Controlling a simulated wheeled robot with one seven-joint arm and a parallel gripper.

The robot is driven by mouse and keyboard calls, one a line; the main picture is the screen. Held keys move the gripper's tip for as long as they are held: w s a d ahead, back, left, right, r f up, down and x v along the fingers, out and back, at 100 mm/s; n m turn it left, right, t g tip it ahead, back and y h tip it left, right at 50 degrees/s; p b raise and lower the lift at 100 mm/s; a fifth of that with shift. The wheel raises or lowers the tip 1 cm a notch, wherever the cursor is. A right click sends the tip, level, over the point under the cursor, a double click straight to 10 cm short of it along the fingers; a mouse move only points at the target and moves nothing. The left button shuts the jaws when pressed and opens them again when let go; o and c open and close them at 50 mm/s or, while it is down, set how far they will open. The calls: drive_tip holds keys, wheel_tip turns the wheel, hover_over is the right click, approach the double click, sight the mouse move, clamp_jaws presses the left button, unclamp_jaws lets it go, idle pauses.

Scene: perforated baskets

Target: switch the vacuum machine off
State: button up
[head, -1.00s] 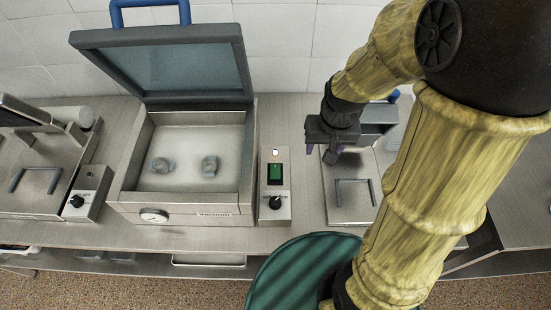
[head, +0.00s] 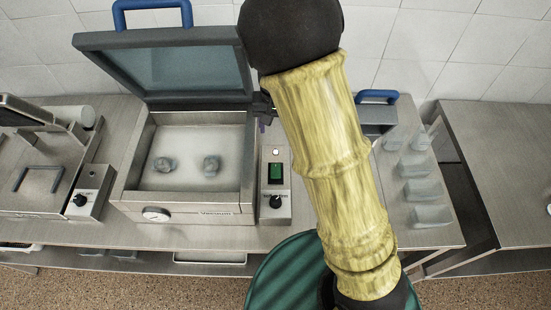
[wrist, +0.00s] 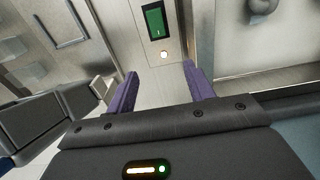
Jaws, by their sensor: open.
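The vacuum machine (head: 130,190) stands on the counter with its lid (head: 170,70) raised. Its control panel, on the right side, has a green rocker switch (head: 275,173), a round light (head: 275,152) above it and a black knob (head: 276,202) below. In the wrist view, the green switch (wrist: 155,22) is at the top and the light (wrist: 164,54) glows. My gripper (wrist: 160,70) is open and empty, its purple fingers apart with the panel beyond them. In the head view my arm hides most of the gripper; a part shows beside the lid's right edge.
Two small lumps (head: 164,165) lie in the machine's chamber. Another appliance with a black knob (head: 80,200) stands at left. Several clear containers (head: 420,190) stand at right. A blue-handled appliance (head: 378,97) is partly hidden behind my arm.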

sight(275, 163)
wheel_tip(275, 163, down, 17)
drive_tip(key=p, duration=0.3)
idle(0.3)
drive_tip(key=c, duration=1)
drive_tip(key=shift+f+b, duration=0.1)
drive_tip(key=shift+b, duration=0.2)
drive_tip(key=shift+s+f+t+b, duration=0.1)
drive_tip(key=shift+t+b, duration=0.3)
drive_tip(key=shift+b, duration=0.45)
drive_tip(key=t+b, duration=0.1)
drive_tip(key=b, duration=0.1)
drive_tip(key=t+b, duration=0.1)
drive_tip(key=b, duration=0.2)
drive_tip(key=shift+s+r+t+b, duration=0.25)
drive_tip(key=shift+s+t+b, duration=0.05)
drive_tip(key=shift+s+b, duration=0.05)
drive_tip(key=shift+s+r+t+b, duration=0.15)
drive_tip(key=shift+r+t+b, duration=0.25)
drive_tip(key=shift+b, duration=0.2)
